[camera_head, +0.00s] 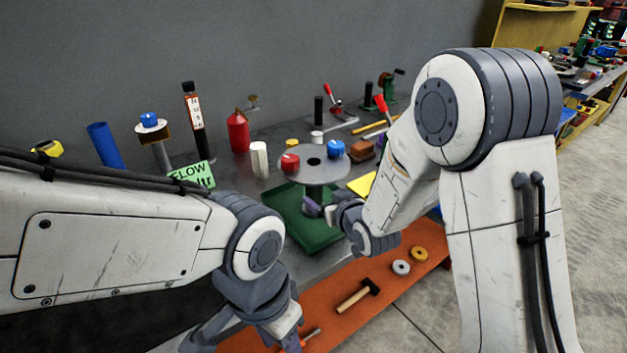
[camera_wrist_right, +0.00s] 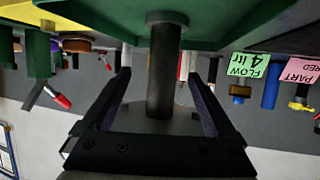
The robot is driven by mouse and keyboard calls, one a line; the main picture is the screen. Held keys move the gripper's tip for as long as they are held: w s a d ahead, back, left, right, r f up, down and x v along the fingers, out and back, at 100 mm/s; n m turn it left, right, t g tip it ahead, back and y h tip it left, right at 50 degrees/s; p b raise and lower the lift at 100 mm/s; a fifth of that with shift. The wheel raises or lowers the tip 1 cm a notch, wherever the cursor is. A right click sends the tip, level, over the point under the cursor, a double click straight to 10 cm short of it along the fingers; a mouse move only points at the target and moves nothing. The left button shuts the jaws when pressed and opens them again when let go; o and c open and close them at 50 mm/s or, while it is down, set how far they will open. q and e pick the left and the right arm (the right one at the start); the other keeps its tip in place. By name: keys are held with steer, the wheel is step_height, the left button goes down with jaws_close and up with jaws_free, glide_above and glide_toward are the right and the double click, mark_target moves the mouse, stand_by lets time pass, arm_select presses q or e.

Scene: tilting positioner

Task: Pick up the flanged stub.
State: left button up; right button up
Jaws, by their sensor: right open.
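In the right wrist view, upside down, the dark post (camera_wrist_right: 163,75) shows between the open fingers (camera_wrist_right: 156,82), and neither piece is clear. My left gripper (camera_head: 288,342) is partly cut off at the bottom edge.
A white cylinder (camera_head: 259,160), a red bottle (camera_head: 238,132) and a green FLOW card (camera_head: 192,176) stand left of the plate. An orange lower shelf (camera_head: 330,312) holds a hammer (camera_head: 358,296) and rings.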

mark_target(317, 192)
steer(key=x, duration=0.3)
steer(key=p+x, duration=0.1)
steer(key=x, duration=0.2)
steer(key=shift+w+a+f, duration=0.1)
steer(key=shift+w+a, duration=0.15)
steer(key=shift+a, duration=0.15)
jaws_close()
